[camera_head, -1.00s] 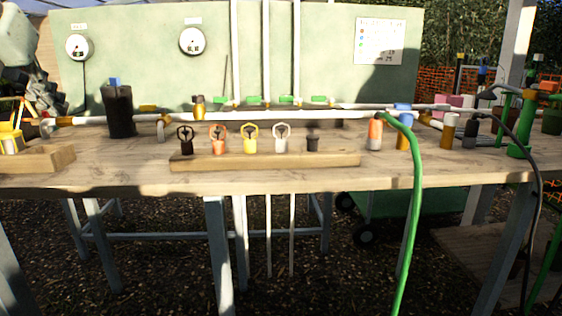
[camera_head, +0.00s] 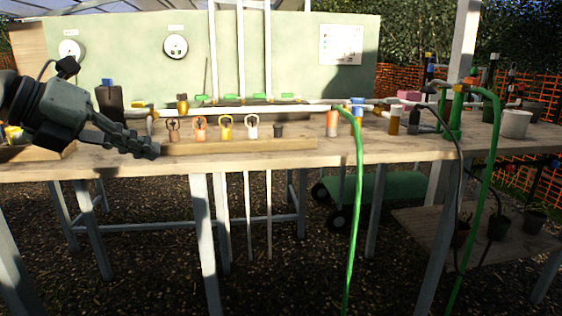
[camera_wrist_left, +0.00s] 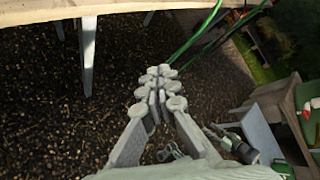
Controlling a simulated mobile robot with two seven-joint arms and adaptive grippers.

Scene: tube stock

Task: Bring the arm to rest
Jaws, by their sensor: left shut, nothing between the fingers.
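My left gripper (camera_head: 150,149) comes in from the left in the head view, in front of the left end of the wooden block on the bench (camera_head: 360,147). Its fingers are together with nothing between them. In the left wrist view the closed fingers (camera_wrist_left: 160,88) show over dark gravelly ground, with the bench edge (camera_wrist_left: 60,8) at the top. Whether the gripper touches the block cannot be told. My right gripper is not in view.
The wooden block (camera_head: 290,144) holds several coloured ring-topped fittings. A green hose (camera_head: 358,220) hangs over the bench front. Bottles (camera_head: 394,120) and pipes stand on the right. Plant pots (camera_head: 498,227) sit on a low shelf. Open gravel lies before the bench.

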